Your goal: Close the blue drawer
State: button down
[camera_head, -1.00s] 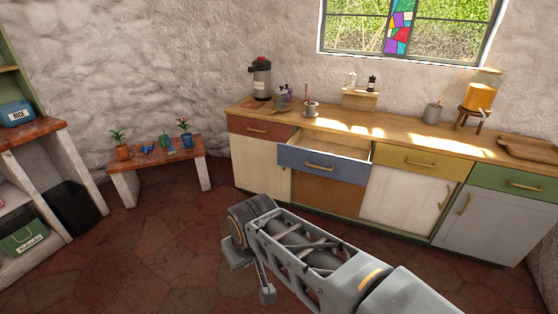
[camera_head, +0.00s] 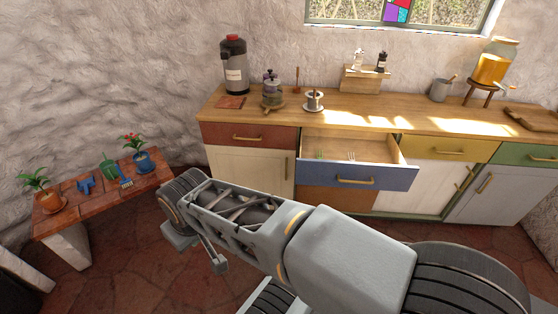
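The blue drawer (camera_head: 358,176) stands pulled out from the counter, right of the middle of the view. It has a brass handle (camera_head: 355,181) on its front. Its pale wooden inside shows, with a few small utensils (camera_head: 350,157) lying in it. My gripper (camera_head: 196,256) is at the end of my grey arm, low and left of the drawer, apart from it. The arm crosses in front of the lower cabinets. Whether the fingers are open or shut is not clear from this angle.
A red-brown drawer (camera_head: 248,135), a yellow drawer (camera_head: 447,148) and a green drawer (camera_head: 530,155) are shut. The countertop (camera_head: 400,116) holds a dispenser (camera_head: 234,66) and other small items. A low bench (camera_head: 72,217) with plants stands at left. Tiled floor is free at lower left.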

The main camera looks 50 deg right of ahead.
aim_at(379, 164)
jog(key=i, duration=1)
jog(key=z, duration=2.3)
